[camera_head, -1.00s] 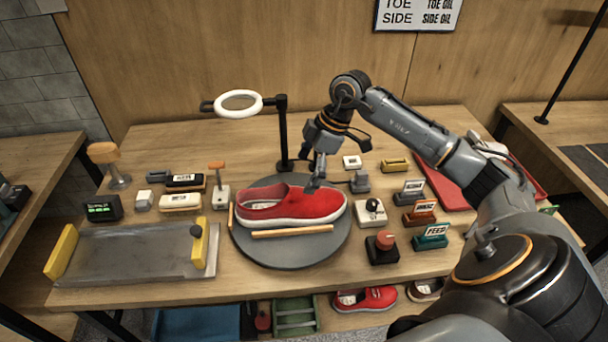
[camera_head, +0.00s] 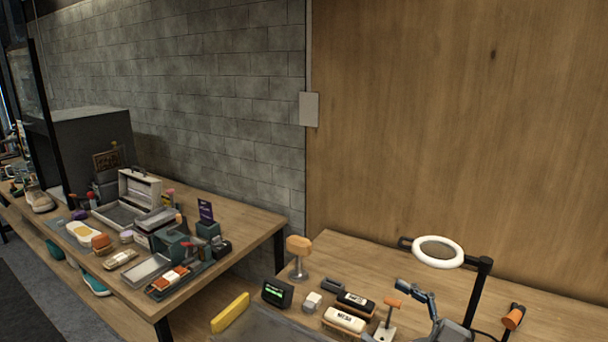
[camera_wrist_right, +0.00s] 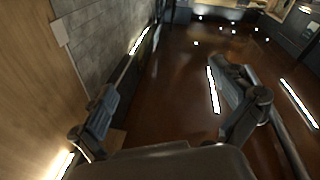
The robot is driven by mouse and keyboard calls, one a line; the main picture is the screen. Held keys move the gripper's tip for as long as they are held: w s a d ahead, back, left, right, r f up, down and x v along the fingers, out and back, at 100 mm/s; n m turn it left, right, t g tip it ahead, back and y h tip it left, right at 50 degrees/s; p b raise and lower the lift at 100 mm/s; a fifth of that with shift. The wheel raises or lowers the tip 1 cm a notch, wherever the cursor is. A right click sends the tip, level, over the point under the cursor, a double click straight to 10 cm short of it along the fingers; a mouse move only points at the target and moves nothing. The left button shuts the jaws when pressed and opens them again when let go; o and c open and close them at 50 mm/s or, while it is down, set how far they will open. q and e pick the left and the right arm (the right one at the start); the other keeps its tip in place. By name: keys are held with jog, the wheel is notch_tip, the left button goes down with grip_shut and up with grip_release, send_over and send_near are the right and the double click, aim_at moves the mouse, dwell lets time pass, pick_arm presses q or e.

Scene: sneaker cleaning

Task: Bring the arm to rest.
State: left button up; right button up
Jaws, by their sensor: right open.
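My right gripper (camera_head: 428,305) shows only in part at the bottom right of the head view. One grey-blue finger rises beside the ring lamp's post, and the rest runs out of the lower edge. In the right wrist view the gripper (camera_wrist_right: 168,105) has its two fingers spread wide apart with nothing between them. Brown floor lies beyond the fingers, with a wooden panel and a grey block wall on the left. My left gripper is in neither view. The red shoe and its turntable are out of view.
The ring lamp (camera_head: 438,251) stands close to my right gripper. A small green-lit display (camera_head: 277,292), a wooden-topped stand (camera_head: 299,258) and brushes (camera_head: 345,319) sit on the near bench. A second bench (camera_head: 250,222) at left holds a toolbox (camera_head: 140,188) and several small items.

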jog(key=s+d+f+m+t+h, duration=0.35)
jog(key=d+f+m+h, duration=0.7)
jog(key=m+h, duration=0.45)
jog(key=s+f+g, duration=0.2)
jog(key=s+f, duration=0.2)
jog(key=s+f+g+h, duration=0.1)
jog(key=s+f+g, duration=0.2)
jog(key=s+f, duration=0.1)
jog(key=s+f+n+g, duration=0.1)
jog(key=s+f+g, duration=0.2)
jog(key=s+f, duration=0.1)
jog(key=shift+s+a+f+h, duration=0.3)
jog(key=shift+s+f, duration=0.05)
jog(key=shift+s, duration=0.2)
jog(key=s+a+f+n+g+y, duration=0.1)
jog(key=s+a+f+g, duration=0.1)
jog(key=s, duration=0.3)
jog(key=s+a+f+n+g+y, duration=0.1)
jog(key=s+a+f+g, duration=0.15)
jog(key=s, duration=0.25)
notch_tip(320, 180, down, 25)
jog(key=s+d+g, duration=0.1)
jog(key=s+d+f+g, duration=0.1)
jog(key=s+d+f, duration=0.2)
jog(key=s+f, duration=1.3)
jog(key=shift+s+g, duration=0.3)
jog(key=shift+s, duration=0.1)
